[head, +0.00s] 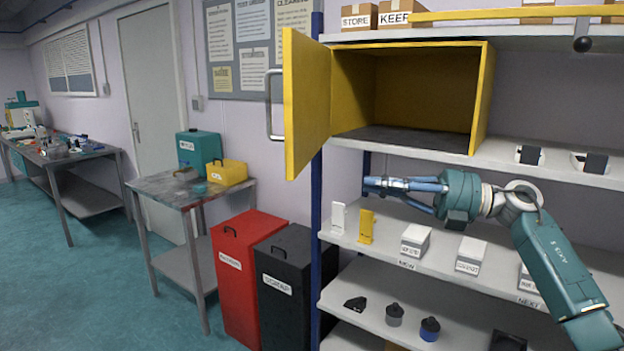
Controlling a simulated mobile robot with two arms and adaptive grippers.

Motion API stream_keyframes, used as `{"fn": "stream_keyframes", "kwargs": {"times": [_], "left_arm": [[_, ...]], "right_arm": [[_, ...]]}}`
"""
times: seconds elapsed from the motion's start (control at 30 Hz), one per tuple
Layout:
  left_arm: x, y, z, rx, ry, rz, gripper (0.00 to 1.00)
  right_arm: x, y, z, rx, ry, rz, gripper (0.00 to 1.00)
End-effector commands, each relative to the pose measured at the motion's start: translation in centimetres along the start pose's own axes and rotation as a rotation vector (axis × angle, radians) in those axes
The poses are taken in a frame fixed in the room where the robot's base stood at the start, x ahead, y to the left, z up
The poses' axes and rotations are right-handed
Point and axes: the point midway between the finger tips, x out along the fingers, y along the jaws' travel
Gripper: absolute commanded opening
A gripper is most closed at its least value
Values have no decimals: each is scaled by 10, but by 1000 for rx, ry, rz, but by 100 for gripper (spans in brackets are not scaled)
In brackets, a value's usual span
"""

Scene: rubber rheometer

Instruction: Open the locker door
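The yellow locker (483,100) sits on a shelf of the rack, and its inside looks empty. Its yellow door (306,104) stands wide open, swung out to the left from the locker's left side. A grey bar handle (269,104) is on the door's outer face. My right gripper (368,185) is below the locker, in front of the rack and apart from the door and handle. Its blue fingers point left and taper together at the tips, with nothing between them. My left gripper is out of view.
The rack's shelf (460,249) below my gripper carries white boxes and small white and yellow holders. Red (240,270) and black (284,290) bins stand left of the rack. A metal table (163,190) stands farther left. The floor at left is open.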

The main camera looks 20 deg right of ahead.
Motion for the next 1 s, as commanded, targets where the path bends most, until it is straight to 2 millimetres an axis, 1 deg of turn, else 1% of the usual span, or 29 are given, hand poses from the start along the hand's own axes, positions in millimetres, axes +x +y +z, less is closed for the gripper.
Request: {"fn": "stream_keyframes", "kwargs": {"times": [0.03,0.13,0.27,0.37,0.6,0.7,0.83,1.0], "left_arm": [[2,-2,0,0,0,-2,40],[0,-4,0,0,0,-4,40],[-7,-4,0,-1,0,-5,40],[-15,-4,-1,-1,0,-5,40],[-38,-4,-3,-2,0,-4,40],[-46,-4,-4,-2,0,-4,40],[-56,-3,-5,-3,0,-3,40],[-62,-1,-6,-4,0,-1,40]], "right_arm": [[-4,8,-9,-36,12,-36,0],[-6,15,-18,-65,25,-72,0],[6,16,-20,-65,29,-76,0],[24,17,-20,-64,30,-72,0],[77,14,-22,-62,31,-69,0],[96,13,-22,-63,30,-69,0],[115,10,-22,-63,28,-70,0],[129,6,-21,-62,26,-71,0]]}}
